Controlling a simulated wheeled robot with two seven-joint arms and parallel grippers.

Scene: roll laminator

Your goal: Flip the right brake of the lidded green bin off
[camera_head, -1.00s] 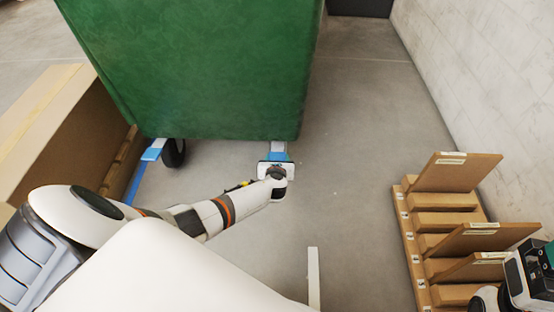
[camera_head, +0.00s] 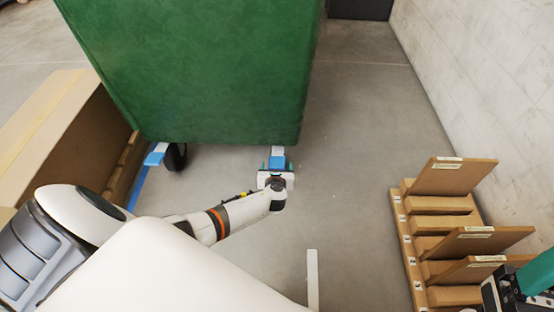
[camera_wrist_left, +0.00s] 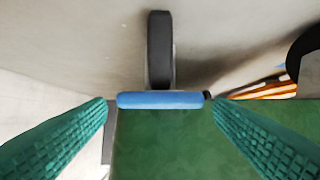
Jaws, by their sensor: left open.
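The green bin (camera_head: 200,70) stands at the upper left in the head view, and its green body (camera_wrist_left: 165,145) fills the lower middle of the left wrist view. Its right brake is a blue pedal (camera_head: 277,161) under the bin's near right corner. In the left wrist view the blue pedal (camera_wrist_left: 160,99) lies crosswise below a dark wheel (camera_wrist_left: 160,48). My left gripper (camera_head: 277,167) is open, its teal fingers on either side of the pedal. A small gap seems to show at each end. My right gripper (camera_head: 540,274) is partly cut off at the lower right.
A cardboard box (camera_head: 50,125) stands left of the bin. A wooden rack with brown boards (camera_head: 440,230) stands right, near a pale wall (camera_head: 480,80).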

